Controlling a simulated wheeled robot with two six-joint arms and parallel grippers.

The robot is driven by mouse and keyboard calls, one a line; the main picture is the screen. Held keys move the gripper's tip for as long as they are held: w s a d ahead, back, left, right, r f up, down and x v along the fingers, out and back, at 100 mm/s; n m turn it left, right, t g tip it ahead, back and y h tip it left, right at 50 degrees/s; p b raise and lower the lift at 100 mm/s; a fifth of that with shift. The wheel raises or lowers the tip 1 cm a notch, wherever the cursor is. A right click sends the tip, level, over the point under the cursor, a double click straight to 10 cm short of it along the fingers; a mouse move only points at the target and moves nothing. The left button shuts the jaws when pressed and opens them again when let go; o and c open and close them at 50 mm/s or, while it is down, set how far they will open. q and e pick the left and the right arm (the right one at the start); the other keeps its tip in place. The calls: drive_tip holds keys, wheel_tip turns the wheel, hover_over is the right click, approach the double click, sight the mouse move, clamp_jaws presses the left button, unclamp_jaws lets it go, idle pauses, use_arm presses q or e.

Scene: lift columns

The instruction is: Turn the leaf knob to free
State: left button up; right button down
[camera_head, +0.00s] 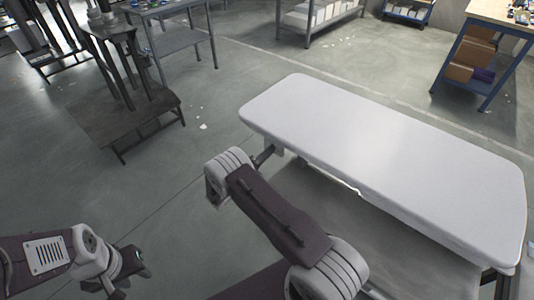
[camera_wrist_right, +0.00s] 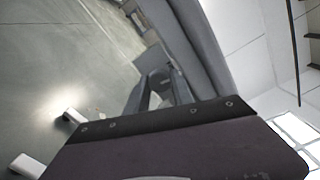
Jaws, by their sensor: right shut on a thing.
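The white-topped table (camera_head: 390,160) stands at the right of the head view, its long near edge facing my arms. My right arm reaches its left end. My right gripper (camera_head: 264,155) is a small dark shape at the edge there, partly hidden by my wrist. My left gripper (camera_head: 130,272) is open and empty over the floor at the lower left.
A dark low stand (camera_head: 125,115) and a grey shelf table (camera_head: 180,40) stand at the upper left. A shelf with white boxes (camera_head: 318,18) and a blue-framed workbench (camera_head: 480,60) stand at the back. The floor (camera_head: 230,100) between is mostly clear.

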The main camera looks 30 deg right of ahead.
drive_tip(key=shift+n, duration=1)
drive_tip(key=c, duration=1.1)
unclamp_jaws()
drive_tip(key=v, duration=0.9)
drive_tip(key=shift+a, duration=0.1)
